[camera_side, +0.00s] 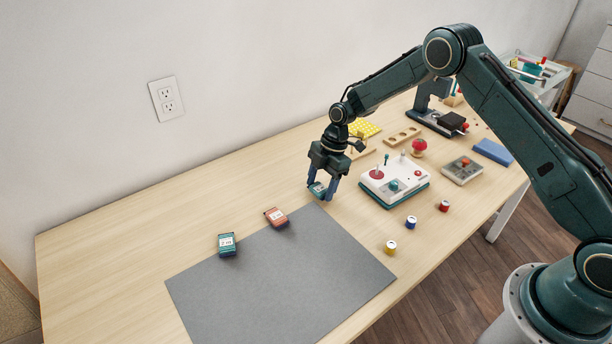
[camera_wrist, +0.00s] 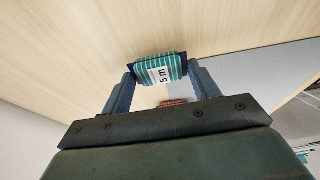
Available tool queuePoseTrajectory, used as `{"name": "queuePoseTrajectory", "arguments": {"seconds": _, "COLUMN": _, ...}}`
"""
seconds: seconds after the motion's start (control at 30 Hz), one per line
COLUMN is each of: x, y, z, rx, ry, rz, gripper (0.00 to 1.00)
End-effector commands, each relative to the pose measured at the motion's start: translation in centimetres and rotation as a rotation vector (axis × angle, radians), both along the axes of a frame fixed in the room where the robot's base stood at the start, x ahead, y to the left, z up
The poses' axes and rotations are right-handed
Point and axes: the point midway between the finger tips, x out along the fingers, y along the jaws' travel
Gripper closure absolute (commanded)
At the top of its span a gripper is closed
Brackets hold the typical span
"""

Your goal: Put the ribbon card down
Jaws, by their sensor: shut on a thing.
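My gripper (camera_side: 317,189) is shut on a ribbon card (camera_side: 318,188) near the far corner of the grey mat (camera_side: 290,270). In the wrist view the ribbon card (camera_wrist: 159,71) is teal-striped with a white label reading "5 m", held between the two fingers of my gripper (camera_wrist: 160,82). Whether its underside touches the table I cannot tell. Another teal card (camera_side: 227,244) and a red card (camera_side: 276,218) lie along the mat's far left edge. A red card (camera_wrist: 172,103) also shows partly between the fingers in the wrist view.
Several thread spools, including a yellow one (camera_side: 390,247), stand right of the mat. A white box with a red disc (camera_side: 377,174) and a tomato pincushion (camera_side: 419,146) are right of my gripper. The mat and the table's left end (camera_side: 110,240) have free room.

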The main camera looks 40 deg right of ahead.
Motion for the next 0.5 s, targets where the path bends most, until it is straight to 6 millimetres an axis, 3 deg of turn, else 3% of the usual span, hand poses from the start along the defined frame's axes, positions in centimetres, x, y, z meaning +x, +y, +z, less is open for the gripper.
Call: {"name": "queuePoseTrajectory", "arguments": {"seconds": 0.5, "x": -0.01, "y": 0.02, "z": -0.76, "rx": 0.000, "ry": 0.000, "rz": 0.001, "gripper": 0.61}}
